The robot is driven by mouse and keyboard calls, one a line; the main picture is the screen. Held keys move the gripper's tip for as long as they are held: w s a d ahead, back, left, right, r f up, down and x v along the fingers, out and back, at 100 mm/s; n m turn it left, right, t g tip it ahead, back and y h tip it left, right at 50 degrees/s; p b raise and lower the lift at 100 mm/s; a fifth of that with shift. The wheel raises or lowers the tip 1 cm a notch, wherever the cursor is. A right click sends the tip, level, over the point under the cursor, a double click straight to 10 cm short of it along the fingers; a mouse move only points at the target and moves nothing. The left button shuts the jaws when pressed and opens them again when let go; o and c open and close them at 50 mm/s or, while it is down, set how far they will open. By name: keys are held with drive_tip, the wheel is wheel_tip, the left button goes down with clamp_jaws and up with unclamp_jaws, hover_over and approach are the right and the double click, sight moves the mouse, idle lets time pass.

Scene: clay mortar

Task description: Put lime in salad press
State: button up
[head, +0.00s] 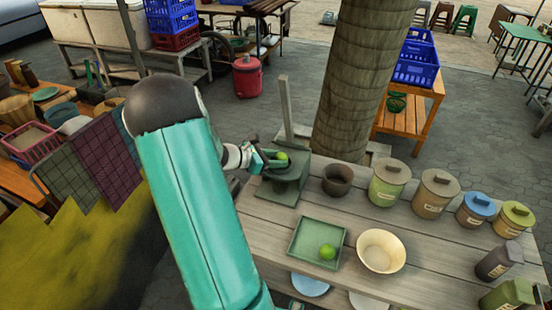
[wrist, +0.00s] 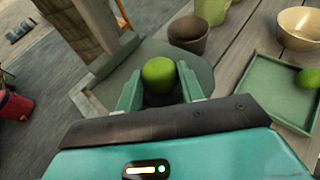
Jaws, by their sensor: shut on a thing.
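My gripper (head: 273,158) is shut on a green lime (head: 282,156). In the wrist view the lime (wrist: 158,72) sits between the two fingers (wrist: 160,88). Gripper and lime are over the dark green stepped stand with an upright wooden post, which looks like the salad press (head: 290,180). In the wrist view the press (wrist: 205,68) spreads out behind and beneath the lime. I cannot tell whether the lime touches it. A second lime (head: 327,252) lies in a square green tray (head: 298,238) on the table.
A brown clay pot (head: 338,181) stands just right of the press. A cream bowl (head: 381,251) is beside the tray. Several lidded canisters (head: 388,183) line the table's back and right. A thick trunk (head: 358,90) rises behind the table. Bare planks (head: 430,240) show right of the bowl.

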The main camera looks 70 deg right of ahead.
drive_tip(key=o, duration=1)
drive_tip(key=shift+f, duration=0.1)
drive_tip(key=shift+c, duration=0.2)
drive_tip(key=shift+w+a+r, duration=0.15)
drive_tip(key=shift+w+r, duration=0.1)
drive_tip(key=shift+r, duration=0.05)
drive_tip(key=v, duration=1.1)
drive_tip(key=shift+w+a, duration=0.15)
